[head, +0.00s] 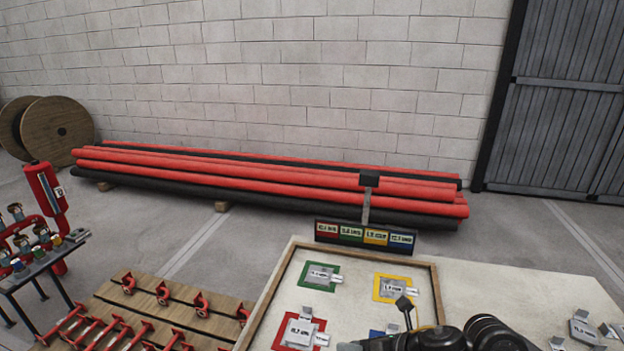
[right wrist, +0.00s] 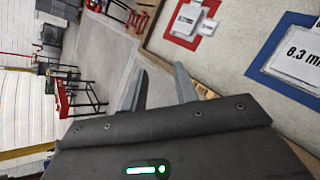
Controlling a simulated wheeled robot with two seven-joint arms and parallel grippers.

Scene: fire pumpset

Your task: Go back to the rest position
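My right gripper (head: 350,346) comes in at the bottom edge of the head view, over the near part of the framed board (head: 435,282), partly cut off. In the right wrist view its two grey fingers (right wrist: 162,86) stand apart with nothing between them. My left gripper is not in view. The board has coloured squares bearing grey plates: green (head: 321,275), yellow (head: 400,288), red (head: 299,333) and blue (head: 377,333). The blue one is partly hidden by my arm.
A label sign (head: 365,236) stands at the board's back edge. More grey parts (head: 583,329) lie at the right. Red fittings (head: 128,283) lie on wooden boards at left, beside a valve table (head: 42,258). Red and black pipes (head: 270,180) lie along the wall.

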